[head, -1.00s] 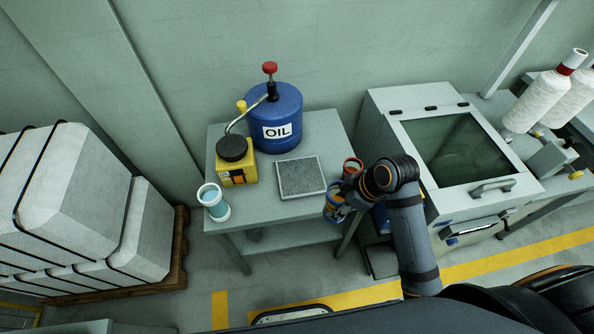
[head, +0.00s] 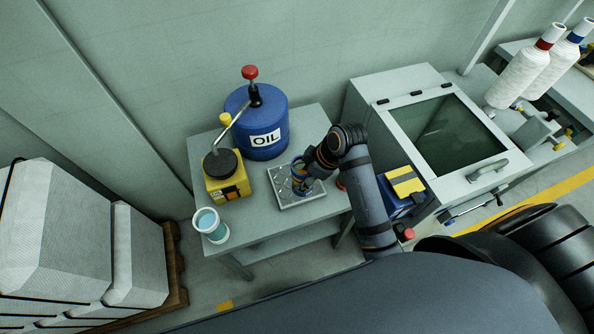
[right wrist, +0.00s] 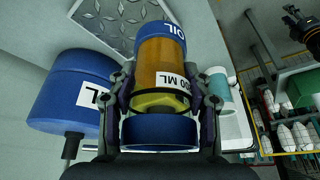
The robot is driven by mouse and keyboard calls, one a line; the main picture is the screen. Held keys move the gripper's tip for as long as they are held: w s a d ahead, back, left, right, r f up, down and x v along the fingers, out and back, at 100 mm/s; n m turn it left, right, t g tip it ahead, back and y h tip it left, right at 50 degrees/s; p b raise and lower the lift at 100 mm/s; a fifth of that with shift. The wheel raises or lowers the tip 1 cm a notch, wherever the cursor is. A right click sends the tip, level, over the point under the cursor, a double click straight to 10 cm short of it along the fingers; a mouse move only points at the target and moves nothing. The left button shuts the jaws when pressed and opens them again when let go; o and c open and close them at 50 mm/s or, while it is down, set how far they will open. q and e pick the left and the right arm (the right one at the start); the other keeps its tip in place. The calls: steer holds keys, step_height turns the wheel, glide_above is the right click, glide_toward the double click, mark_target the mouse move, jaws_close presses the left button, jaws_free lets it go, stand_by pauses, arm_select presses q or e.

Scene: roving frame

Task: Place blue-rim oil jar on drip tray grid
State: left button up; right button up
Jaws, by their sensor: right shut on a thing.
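My right gripper (head: 300,183) is shut on the blue-rim oil jar (right wrist: 165,65), with a finger on each side. The jar has amber contents, a blue OIL label and a white ML label. In the head view the gripper and jar are over the grey drip tray (head: 318,200) on the table; the gripper mostly hides the jar. The tray's raised-pattern grid also shows in the right wrist view (right wrist: 115,22), beyond the jar. I cannot tell whether the jar touches the grid. My left gripper is not in view.
A blue OIL drum (head: 268,135) stands behind the tray, a yellow can (head: 228,187) to its left. A light-blue-topped cup (head: 210,226) is at the table's front left. A red-rimmed item (head: 341,184) is partly hidden by my arm. A grey cabinet (head: 400,110) stands right.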

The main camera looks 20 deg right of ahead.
steer(key=w+f, duration=0.5)
steer(key=w+f+p, duration=0.1)
steer(key=w+f, duration=0.1)
steer(key=w, duration=0.1)
steer(key=shift+w+d+f, duration=0.15)
steer(key=shift+d+f, duration=0.05)
steer(key=shift+d, duration=0.1)
step_height(320, 180, down, 2)
steer(key=shift+f+p, duration=0.15)
steer(key=shift+p, duration=0.4)
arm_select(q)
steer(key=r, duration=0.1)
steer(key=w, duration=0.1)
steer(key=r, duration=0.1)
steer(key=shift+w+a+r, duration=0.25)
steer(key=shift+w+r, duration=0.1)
arm_select(e)
steer(key=shift+f, duration=0.35)
steer(key=o, duration=1.3)
steer(key=shift+f, duration=0.1)
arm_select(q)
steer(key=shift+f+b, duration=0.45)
arm_select(e)
steer(key=v, duration=1.2)
